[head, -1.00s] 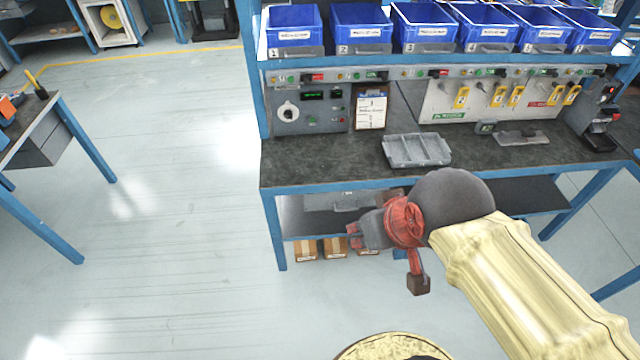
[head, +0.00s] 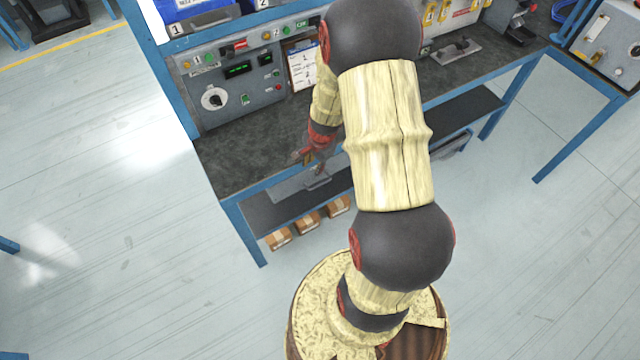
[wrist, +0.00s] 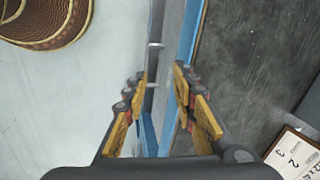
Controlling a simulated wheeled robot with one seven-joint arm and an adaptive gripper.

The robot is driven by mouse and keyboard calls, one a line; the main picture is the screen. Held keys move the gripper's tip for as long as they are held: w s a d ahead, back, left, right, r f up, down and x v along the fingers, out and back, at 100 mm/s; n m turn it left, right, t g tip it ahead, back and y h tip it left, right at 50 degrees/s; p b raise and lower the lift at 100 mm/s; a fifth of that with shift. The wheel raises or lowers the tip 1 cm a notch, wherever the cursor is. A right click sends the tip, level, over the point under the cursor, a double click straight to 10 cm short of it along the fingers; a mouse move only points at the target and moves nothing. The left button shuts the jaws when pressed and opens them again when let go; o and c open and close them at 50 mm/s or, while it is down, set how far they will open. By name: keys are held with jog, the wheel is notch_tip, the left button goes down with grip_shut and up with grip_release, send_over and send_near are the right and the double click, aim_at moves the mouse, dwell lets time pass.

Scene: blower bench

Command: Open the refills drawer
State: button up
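A grey drawer (head: 288,188) hangs under the front edge of the workbench, with a small handle (head: 317,181) on its front. No label on it is readable, so I cannot tell whether it is the refills drawer. In the wrist view the grey drawer front (wrist: 171,32) runs beside the blue bench rail, and its handle (wrist: 151,66) stands out from it. My gripper (wrist: 160,80) is open, its yellow-padded fingers on either side of the drawer-front and rail area, close to the handle. In the head view my gripper (head: 311,158) is small and partly hidden by my arm.
The dark worktop (head: 228,158) carries a control box (head: 238,92) and a clipboard (head: 302,66). A lower shelf (head: 262,212) and several cardboard boxes (head: 308,222) lie below.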

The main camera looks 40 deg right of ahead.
jog(key=m, duration=0.2)
send_near(320, 184)
jog(key=b+x, duration=0.4)
jog(key=x, duration=0.4)
jog(key=shift+r, duration=0.1)
jog(key=c, duration=0.4)
grip_shut()
